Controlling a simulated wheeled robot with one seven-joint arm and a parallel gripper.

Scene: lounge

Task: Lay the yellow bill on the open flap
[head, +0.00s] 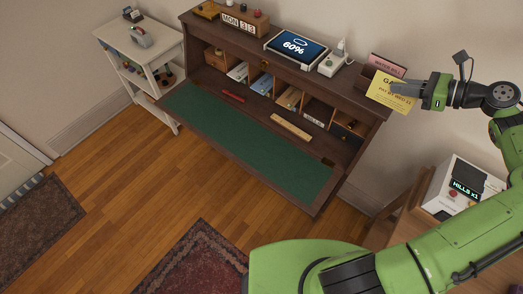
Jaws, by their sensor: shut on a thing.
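The yellow bill (392,92) is a flat sheet with dark print, at the upper right end of the desk. My gripper (412,90) is shut on its right side and holds it in front of a dark red holder (388,64) on the desk top. I cannot tell whether the bill touches the holder. The open flap (240,135) is a lowered desk board with a green surface, below and left of the gripper. Its green area is bare.
A red stick (233,96) and a light wooden ruler (291,127) lie at the flap's back edge. Pigeonholes (263,84) with envelopes stand behind. A tablet (295,46) and a white device (332,64) sit on top. A white box (459,187) stands at right.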

